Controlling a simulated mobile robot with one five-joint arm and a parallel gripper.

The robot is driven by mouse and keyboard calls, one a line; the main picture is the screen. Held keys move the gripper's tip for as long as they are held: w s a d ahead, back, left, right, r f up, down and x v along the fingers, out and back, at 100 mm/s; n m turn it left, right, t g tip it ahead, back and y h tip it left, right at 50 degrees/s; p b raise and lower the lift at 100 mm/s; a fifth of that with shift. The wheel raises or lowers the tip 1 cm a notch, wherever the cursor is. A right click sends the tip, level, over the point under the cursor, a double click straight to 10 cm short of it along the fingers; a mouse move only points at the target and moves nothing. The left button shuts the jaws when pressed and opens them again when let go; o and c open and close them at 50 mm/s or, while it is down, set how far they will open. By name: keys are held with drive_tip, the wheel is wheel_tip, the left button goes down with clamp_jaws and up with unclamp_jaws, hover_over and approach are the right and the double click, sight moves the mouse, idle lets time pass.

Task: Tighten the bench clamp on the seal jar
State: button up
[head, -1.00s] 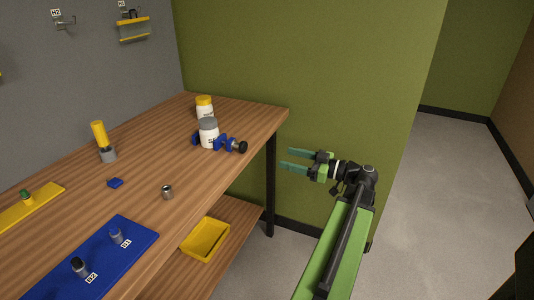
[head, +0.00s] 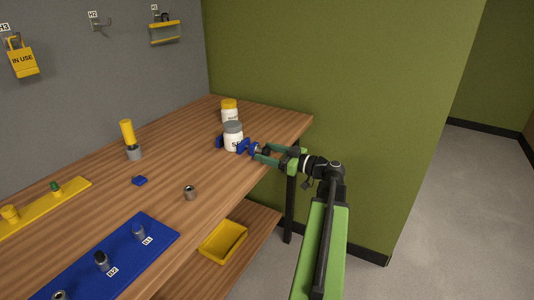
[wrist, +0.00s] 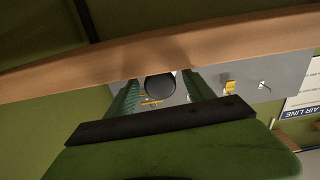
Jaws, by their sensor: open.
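The seal jar (head: 233,141), white with a grey lid, stands upright near the bench's right end in the head view. The blue bench clamp (head: 243,146) has a jaw on either side of it. My gripper (head: 260,152) is at the clamp's right, screw end, level with it. In the wrist view, the clamp's round black knob (wrist: 160,88) shows between the two green fingers of my gripper (wrist: 160,80). The fingers are open, with gaps at both sides of the knob. In the head view the fingers largely hide the knob.
A yellow-lidded jar (head: 229,110) stands behind the seal jar. The wooden bench (head: 185,225) also holds a yellow-handled tool (head: 129,138), a small blue block (head: 139,181), a metal nut (head: 190,192) and a blue mat (head: 130,255). A yellow bin (head: 222,241) sits on the shelf below.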

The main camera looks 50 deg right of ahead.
drive_tip(key=shift+w, duration=0.2)
drive_tip(key=c, duration=1.3)
drive_tip(key=shift+m, duration=0.8)
clamp_jaws()
drive_tip(key=o, duration=1.3)
unclamp_jaws()
drive_tip(key=shift+s, duration=0.1)
